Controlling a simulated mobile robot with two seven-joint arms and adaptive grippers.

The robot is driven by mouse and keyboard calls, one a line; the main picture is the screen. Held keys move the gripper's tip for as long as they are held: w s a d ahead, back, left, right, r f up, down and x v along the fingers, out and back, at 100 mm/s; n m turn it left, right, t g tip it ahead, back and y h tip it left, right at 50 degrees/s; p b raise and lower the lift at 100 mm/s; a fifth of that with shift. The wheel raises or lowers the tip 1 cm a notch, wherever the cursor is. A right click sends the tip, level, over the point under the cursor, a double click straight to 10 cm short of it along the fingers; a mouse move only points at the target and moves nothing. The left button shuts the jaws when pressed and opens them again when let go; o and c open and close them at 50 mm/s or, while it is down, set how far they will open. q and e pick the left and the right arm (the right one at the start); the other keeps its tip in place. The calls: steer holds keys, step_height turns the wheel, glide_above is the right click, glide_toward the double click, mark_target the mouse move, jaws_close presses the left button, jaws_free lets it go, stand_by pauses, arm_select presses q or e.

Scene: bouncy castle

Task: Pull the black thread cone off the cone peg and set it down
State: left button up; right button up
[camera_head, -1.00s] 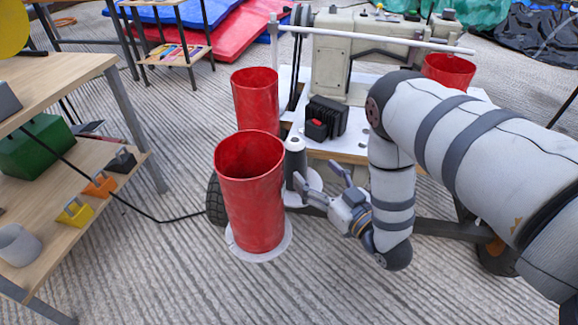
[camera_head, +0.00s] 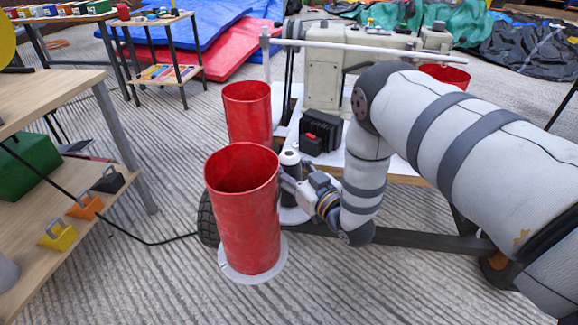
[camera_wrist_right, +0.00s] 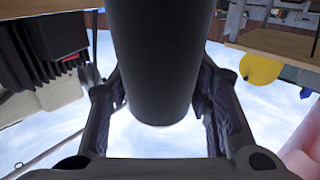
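The black thread cone (camera_head: 290,158) stands upright beside the front red cylinder, with a pale top showing. Its body is mostly hidden by my right gripper and the cylinder. The cone peg itself is not clearly visible. My right gripper (camera_head: 287,181) is at the cone's side, coming in from the right. In the right wrist view the dark cone (camera_wrist_right: 158,60) lies between the two fingers, one on each side. The fingers are spread and very close to its sides; whether they touch it is unclear. My left gripper is not in view.
A tall red cylinder (camera_head: 245,220) on a pale disc stands directly left of the gripper, and another red cylinder (camera_head: 248,112) is behind. A sewing machine (camera_head: 335,75) stands on its table behind the cone. A wooden shelf (camera_head: 85,200) is at left. Ribbed floor between is open.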

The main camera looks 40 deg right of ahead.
steer(key=c, duration=0.4)
arm_select(q)
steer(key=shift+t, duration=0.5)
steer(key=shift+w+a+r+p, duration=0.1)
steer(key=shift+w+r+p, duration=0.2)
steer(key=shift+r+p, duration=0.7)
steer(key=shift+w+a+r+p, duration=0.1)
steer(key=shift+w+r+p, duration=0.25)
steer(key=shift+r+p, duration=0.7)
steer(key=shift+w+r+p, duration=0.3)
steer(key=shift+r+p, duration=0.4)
steer(key=shift+p, duration=0.55)
arm_select(e)
steer(key=shift+o, duration=0.2)
step_height(320, 180, up, 8)
steer(key=shift+r, duration=0.15)
arm_select(q)
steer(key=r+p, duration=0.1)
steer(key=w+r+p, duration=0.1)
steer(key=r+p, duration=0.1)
steer(key=shift+p, duration=0.3)
arm_select(e)
step_height(320, 180, up, 4)
